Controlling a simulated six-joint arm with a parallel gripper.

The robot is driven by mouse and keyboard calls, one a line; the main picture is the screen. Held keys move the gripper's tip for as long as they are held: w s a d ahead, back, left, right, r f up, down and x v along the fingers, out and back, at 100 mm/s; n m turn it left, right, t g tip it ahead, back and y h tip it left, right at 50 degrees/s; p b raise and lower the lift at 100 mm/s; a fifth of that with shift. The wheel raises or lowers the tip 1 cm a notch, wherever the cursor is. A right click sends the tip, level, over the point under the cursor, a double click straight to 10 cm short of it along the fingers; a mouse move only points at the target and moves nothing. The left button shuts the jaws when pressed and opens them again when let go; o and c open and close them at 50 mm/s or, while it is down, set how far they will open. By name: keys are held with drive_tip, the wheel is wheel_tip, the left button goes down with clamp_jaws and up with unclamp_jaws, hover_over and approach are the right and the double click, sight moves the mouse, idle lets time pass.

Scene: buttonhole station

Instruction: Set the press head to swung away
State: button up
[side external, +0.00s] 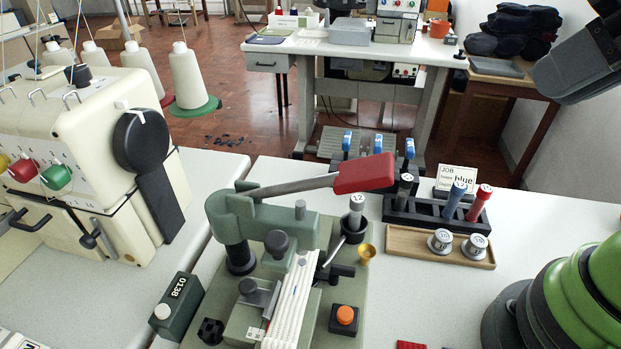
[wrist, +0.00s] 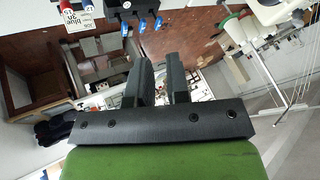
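The press (side external: 315,232) is a grey-green bench fixture in the middle of the side view. Its head (side external: 262,212) sits on a dark post at the left and reaches right over the back of the base plate. A grey lever with a red handle (side external: 365,173) rises from the head toward the right. A white ribbed strip (side external: 290,305) lies in front, below the head. Whether the head is exactly over the work spot I cannot tell. My gripper (wrist: 162,82) shows in the wrist view, its two dark fingers apart with nothing between them, away from the press.
A sewing machine (side external: 85,150) stands left.

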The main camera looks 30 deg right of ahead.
drive_tip(key=o, duration=0.3)
drive_tip(key=shift+w+a, duration=0.15)
drive_tip(key=shift+w, duration=0.1)
drive_tip(key=o, duration=0.3)
drive_tip(key=w+a+n+g, duration=0.1)
drive_tip(key=w+a, duration=0.1)
drive_tip(key=w, duration=0.1)
drive_tip(key=shift+a+g, duration=0.25)
drive_tip(key=shift+g, duration=0.15)
drive_tip(key=w+a+f, duration=0.1)
drive_tip(key=a, duration=0.3)
drive_tip(key=w+a+f+n+g+h, duration=0.1)
drive_tip(key=w+a, duration=0.1)
drive_tip(key=a, duration=0.2)
drive_tip(key=w+a+f+n, duration=0.1)
drive_tip(key=w+a+f, duration=0.1)
drive_tip(key=a, duration=0.2)
drive_tip(key=shift+a, duration=0.25)
drive_tip(key=n+h, duration=0.1)
approach(277, 239)
drive_tip(key=x, duration=0.9)
clamp_jaws()
